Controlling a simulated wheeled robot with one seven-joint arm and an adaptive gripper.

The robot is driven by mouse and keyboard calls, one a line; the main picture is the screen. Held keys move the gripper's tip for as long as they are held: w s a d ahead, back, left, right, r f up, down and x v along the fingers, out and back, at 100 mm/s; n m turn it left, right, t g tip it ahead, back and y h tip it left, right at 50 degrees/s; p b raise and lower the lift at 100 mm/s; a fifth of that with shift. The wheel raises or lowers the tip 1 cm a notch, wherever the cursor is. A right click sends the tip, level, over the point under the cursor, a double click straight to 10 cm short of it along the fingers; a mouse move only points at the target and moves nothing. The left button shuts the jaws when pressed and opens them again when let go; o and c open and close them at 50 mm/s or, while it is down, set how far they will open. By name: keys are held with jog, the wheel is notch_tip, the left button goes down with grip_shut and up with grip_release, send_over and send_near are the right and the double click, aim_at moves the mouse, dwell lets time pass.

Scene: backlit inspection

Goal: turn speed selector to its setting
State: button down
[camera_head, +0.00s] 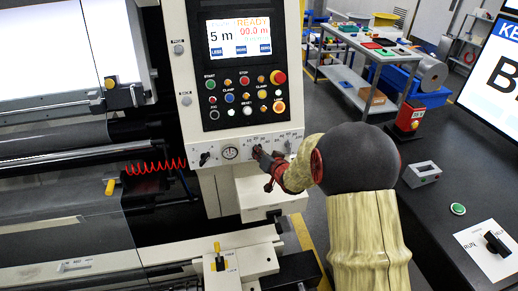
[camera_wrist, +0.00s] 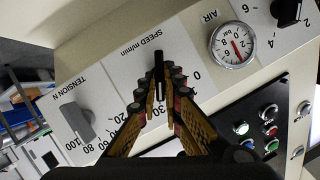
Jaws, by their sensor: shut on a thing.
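The speed selector (camera_wrist: 158,68) is a black bar-shaped knob on a pale plate marked SPEED m/min in the wrist view.
A grey tension knob (camera_wrist: 78,121) stands left of the selector in the wrist view. An air gauge (camera_wrist: 233,44) and a black switch (camera_wrist: 288,12) are to the right. In the head view a button panel (camera_head: 242,75) is above; a dark counter (camera_head: 440,210) stands right.

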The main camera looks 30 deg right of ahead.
dwell(0.4)
jog(key=c, duration=2)
grip_release()
jog(key=shift+o, duration=0.4)
jog(key=d+v, duration=0.1)
jog(key=v, duration=1.1)
jog(key=shift+a, duration=0.4)
jog(key=shift+f, duration=0.1)
